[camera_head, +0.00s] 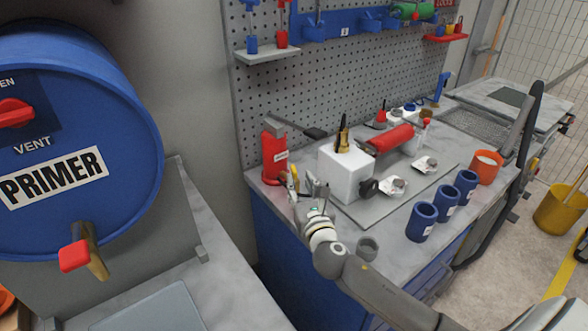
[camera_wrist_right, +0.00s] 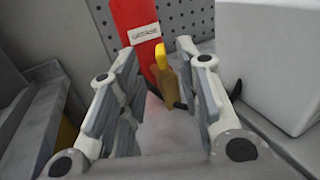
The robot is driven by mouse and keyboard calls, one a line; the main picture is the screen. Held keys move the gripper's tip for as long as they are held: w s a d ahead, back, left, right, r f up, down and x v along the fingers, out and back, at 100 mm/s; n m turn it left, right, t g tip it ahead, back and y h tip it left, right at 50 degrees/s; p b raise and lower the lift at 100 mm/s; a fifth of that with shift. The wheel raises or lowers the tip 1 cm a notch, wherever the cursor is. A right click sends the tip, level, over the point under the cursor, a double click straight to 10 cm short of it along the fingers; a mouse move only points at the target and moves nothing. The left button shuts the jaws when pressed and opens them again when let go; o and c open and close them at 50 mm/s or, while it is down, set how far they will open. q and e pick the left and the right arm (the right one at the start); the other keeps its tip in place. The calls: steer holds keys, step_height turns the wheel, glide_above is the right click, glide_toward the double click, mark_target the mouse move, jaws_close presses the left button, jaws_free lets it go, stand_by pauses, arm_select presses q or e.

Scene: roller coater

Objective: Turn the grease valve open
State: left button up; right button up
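The red grease canister (camera_head: 273,158) stands upright at the left end of the workbench. It shows in the right wrist view (camera_wrist_right: 136,22) with a GREASE label. The grease valve, with a yellow handle (camera_wrist_right: 160,56) on a brass-coloured body, sits at the canister's lower front; in the head view its yellow part (camera_head: 294,179) is small and partly hidden by my gripper. My right gripper (camera_head: 306,186) is open in front of it. In the wrist view its two fingers (camera_wrist_right: 160,66) stand on either side of the valve with gaps visible. My left gripper is out of view.
A white block (camera_head: 345,172) stands close right of my right gripper, with a red roller (camera_head: 390,139) behind it. Several blue cups (camera_head: 421,222) stand at the bench front. A blue PRIMER drum (camera_head: 75,140) with a red-handled tap (camera_head: 75,256) is at left.

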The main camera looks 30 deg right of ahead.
mark_target(296, 173)
steer(key=x, duration=0.7)
steer(key=shift+w, duration=0.2)
steer(key=shift+c, duration=0.5)
jaws_close()
